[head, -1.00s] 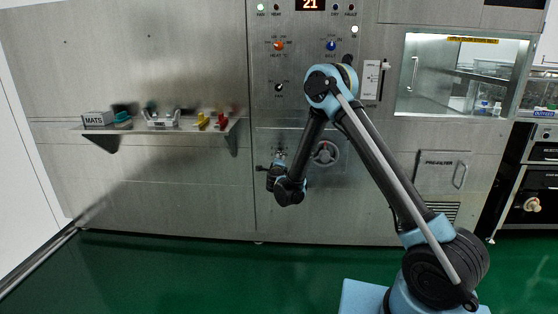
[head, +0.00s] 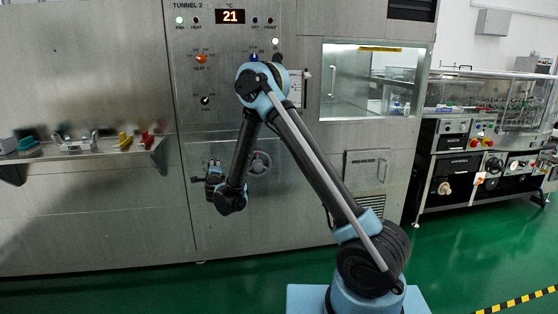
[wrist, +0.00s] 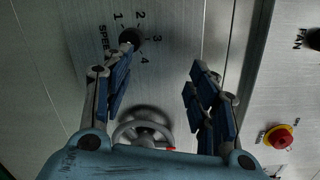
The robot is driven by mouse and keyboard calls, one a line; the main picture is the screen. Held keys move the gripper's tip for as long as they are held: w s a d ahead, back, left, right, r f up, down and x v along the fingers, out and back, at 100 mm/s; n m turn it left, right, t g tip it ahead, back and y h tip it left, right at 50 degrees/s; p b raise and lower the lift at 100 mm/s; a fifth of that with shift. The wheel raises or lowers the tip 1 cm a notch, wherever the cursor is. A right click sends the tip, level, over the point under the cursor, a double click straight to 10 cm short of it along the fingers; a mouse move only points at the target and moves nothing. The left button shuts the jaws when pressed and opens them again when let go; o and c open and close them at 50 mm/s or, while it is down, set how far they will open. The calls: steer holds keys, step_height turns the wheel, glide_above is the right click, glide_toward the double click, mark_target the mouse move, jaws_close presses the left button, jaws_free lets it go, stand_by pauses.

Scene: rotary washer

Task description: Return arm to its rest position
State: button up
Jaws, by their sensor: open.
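My arm reaches up from its blue base and bends down at the elbow in the head view. My gripper (head: 213,172) hangs in front of the steel machine panel (head: 222,140), small and partly hidden by my wrist. In the wrist view my gripper (wrist: 160,78) is open, with its two blue-padded fingers well apart and nothing between them. A handwheel (head: 260,163) is just right of the gripper in the head view. It also shows in the wrist view (wrist: 143,128), low between the fingers. A black speed knob (wrist: 131,37) lies near the left fingertip; I cannot tell whether they touch.
A shelf (head: 85,158) with small coloured items juts out at left. A glass window (head: 370,80) and a panel door (head: 366,170) are at right. A bench of equipment (head: 470,165) stands farther right. A red stop button (wrist: 280,136) is right of the fingers. Green floor (head: 150,290) is open.

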steer(key=s+d+r+n+g+y, duration=0.1)
steer(key=d+r+n+y, duration=0.2)
steer(key=d+r+n, duration=0.45)
steer(key=s+d+r+n+g+y, duration=0.15)
steer(key=d+r, duration=0.25)
steer(key=r, duration=0.7)
steer(key=s+d+r+n+g, duration=0.2)
steer(key=s+d+n, duration=0.15)
steer(key=d, duration=0.35)
steer(key=s+d+f+n+g+h, duration=0.1)
steer(key=s+d+f+g+h, duration=0.2)
steer(key=s+d, duration=0.9)
steer(key=s+d+f+n+g+h, duration=0.2)
steer(key=s+d+f+g+h, duration=0.1)
steer(key=s+d+f, duration=0.7)
steer(key=s+d+f+n+g+h, duration=0.2)
steer(key=s+d+f+g+h, duration=0.2)
steer(key=s+d, duration=1.1)
step_height(320, 180, down, 3)
steer(key=shift+s+d+r, duration=0.2)
steer(key=shift+s+d, duration=0.05)
steer(key=shift+s, duration=0.7)
steer(key=shift+w+f+g, duration=0.2)
steer(key=shift+w+g, duration=0.05)
steer(key=shift+w, duration=0.2)
